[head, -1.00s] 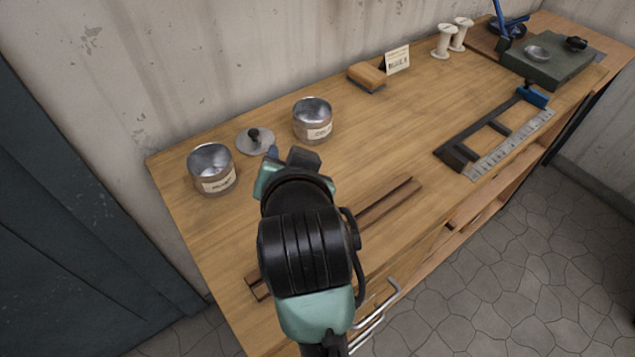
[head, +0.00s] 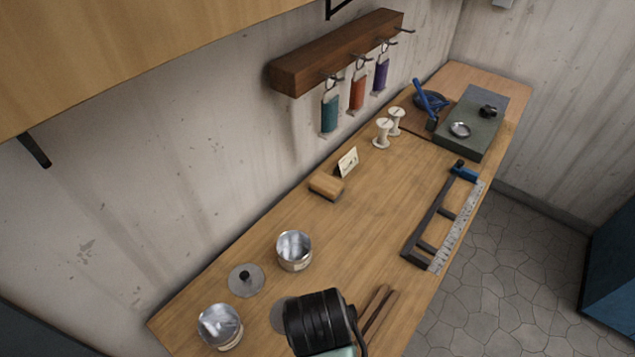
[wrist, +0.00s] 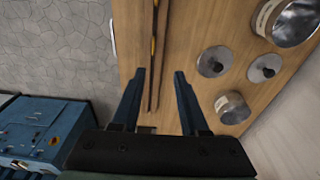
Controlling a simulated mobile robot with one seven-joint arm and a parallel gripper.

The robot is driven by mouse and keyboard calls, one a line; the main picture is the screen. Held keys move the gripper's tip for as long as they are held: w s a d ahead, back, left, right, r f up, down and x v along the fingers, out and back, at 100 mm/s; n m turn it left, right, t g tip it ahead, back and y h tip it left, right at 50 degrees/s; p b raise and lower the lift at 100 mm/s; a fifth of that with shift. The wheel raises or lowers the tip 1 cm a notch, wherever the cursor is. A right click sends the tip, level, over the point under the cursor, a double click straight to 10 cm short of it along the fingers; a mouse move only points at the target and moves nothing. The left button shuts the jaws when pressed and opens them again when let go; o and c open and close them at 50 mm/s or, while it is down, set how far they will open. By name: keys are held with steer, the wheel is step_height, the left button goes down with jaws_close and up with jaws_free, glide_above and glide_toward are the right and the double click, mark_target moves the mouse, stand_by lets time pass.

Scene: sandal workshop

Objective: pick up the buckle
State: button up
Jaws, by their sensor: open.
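I cannot make out a buckle in either view. My gripper (wrist: 159,76) is open in the wrist view, its two dark blue fingers apart with nothing between them. It is above the workbench (head: 330,235), pointing down over the dark strips (wrist: 152,70). In the head view my arm hides the fingers. Two open metal tins stand at the near end: one at the left (head: 220,327) and one further along (head: 294,250). The inside of each looks bare, but the bottoms are not fully visible.
A knobbed lid (head: 246,280) lies between the tins; a second lid (wrist: 214,61) is beside it.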

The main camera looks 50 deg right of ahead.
steer(key=f, duration=0.4)
steer(key=f+b, duration=0.1)
steer(key=f, duration=0.2)
steer(key=shift+s+d, duration=0.4)
steer(key=shift+s+f, duration=0.3)
steer(key=shift+f, duration=0.2)
steer(key=shift+d+f+p, duration=0.2)
steer(key=shift+f+p, duration=0.35)
steer(key=shift+f, duration=1.7)
jaws_close()
